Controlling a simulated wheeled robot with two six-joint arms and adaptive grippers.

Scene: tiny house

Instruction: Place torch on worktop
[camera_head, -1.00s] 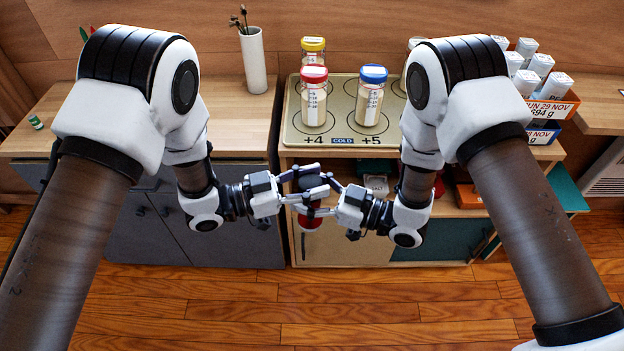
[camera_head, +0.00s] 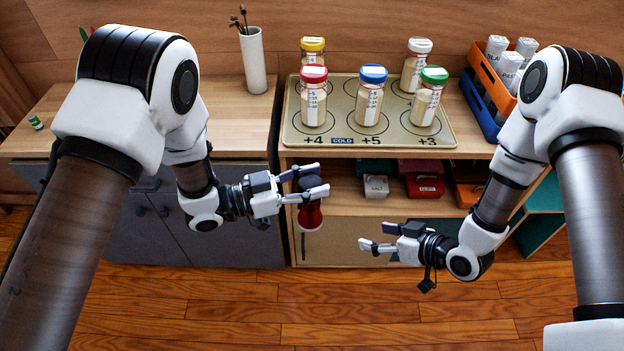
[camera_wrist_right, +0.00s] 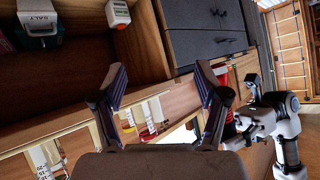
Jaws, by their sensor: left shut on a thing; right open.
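The torch (camera_head: 310,216), red with a dark upper part, hangs roughly upright in my left gripper (camera_head: 318,180), in front of the shelf unit. The left gripper is shut on it, and its fingers hide part of it. The wooden worktop (camera_head: 235,125) lies over the grey cabinets at the left.
A beige mat (camera_head: 345,140) carries several jars with coloured lids on the shelf unit. A white vase (camera_head: 253,62) and a small green-capped item (camera_head: 36,122) stand on the worktop. Blue and orange trays (camera_head: 482,110) hold bottles at the right. The worktop's middle is mostly clear.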

